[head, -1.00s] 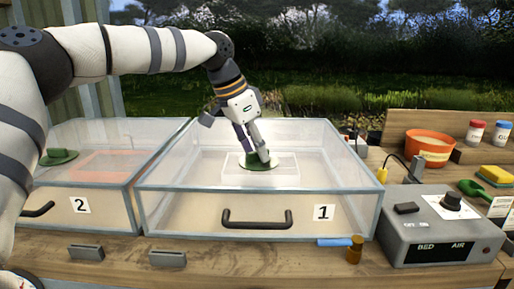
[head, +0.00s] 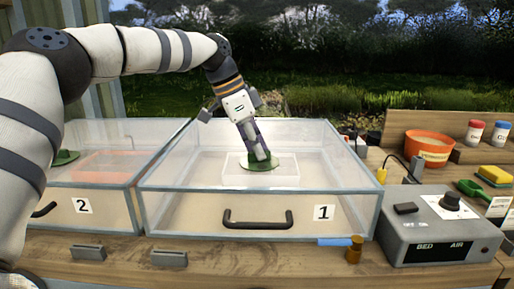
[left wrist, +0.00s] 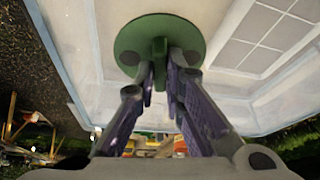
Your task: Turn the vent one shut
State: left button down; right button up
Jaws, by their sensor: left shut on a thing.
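Vent one is a green round disc (head: 248,167) with a raised grip bar, on top of the clear box labelled 1 (head: 190,205). My left gripper (head: 261,162) comes down on it from above, its fingers closed on the bar. In the left wrist view the disc (left wrist: 160,27) shows above the fingertips (left wrist: 160,68), with the bar between them. Dark round spots show on the disc on either side of the bar. The fingers hide part of the bar. My right gripper is not in view.
Box 2 (head: 105,180) stands at left, its green vent (head: 67,157) partly hidden by my arm. A grey control box (head: 435,240), an orange bowl (head: 428,147) and a yellow sponge (head: 495,174) are at right. A blue tube (head: 334,242) lies in front.

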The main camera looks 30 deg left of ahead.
pick_arm(q)
jog(key=shift+f+m+g+b, duration=0.15)
jog(key=shift+m+g+b, duration=0.2)
jog(key=shift+m, duration=1.05)
jog(key=c, duration=1.7)
grip_release()
jog(key=v, duration=1.2)
jog(key=shift+w+a, duration=0.15)
jog(key=shift+a, duration=0.05)
